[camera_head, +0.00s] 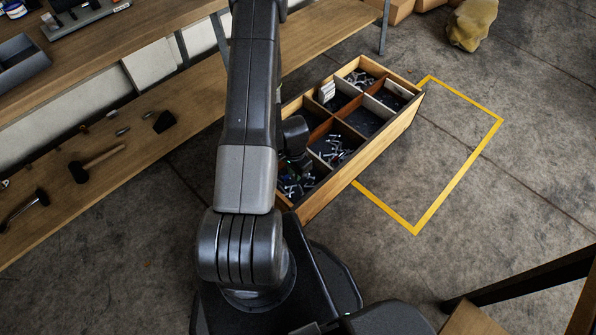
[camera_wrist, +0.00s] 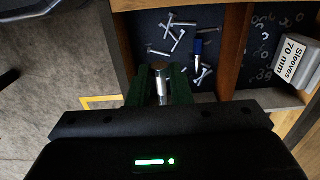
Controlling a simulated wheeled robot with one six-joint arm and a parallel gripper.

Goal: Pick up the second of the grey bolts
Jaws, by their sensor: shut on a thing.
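My gripper (camera_wrist: 160,88) has dark green fingers, shut on a grey bolt (camera_wrist: 161,82). The bolt's round head faces the wrist camera and its shank shows between the fingers. Beyond the fingers, several more grey bolts (camera_wrist: 158,53) lie loose in a dark-floored compartment of the wooden tray (camera_head: 372,152). A blue piece (camera_wrist: 198,47) lies among them. In the head view my arm hides most of the gripper, which is at the tray's near left end. I cannot tell how far the held bolt is above the compartment floor.
A box labelled "Sleeves 70 mm" (camera_wrist: 293,62) stands in a neighbouring compartment. Wooden dividers (camera_wrist: 234,50) separate the compartments. A wooden bench (camera_head: 150,100) with a mallet (camera_head: 97,163) runs along the left. Yellow tape (camera_head: 463,170) marks clear floor right of the tray.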

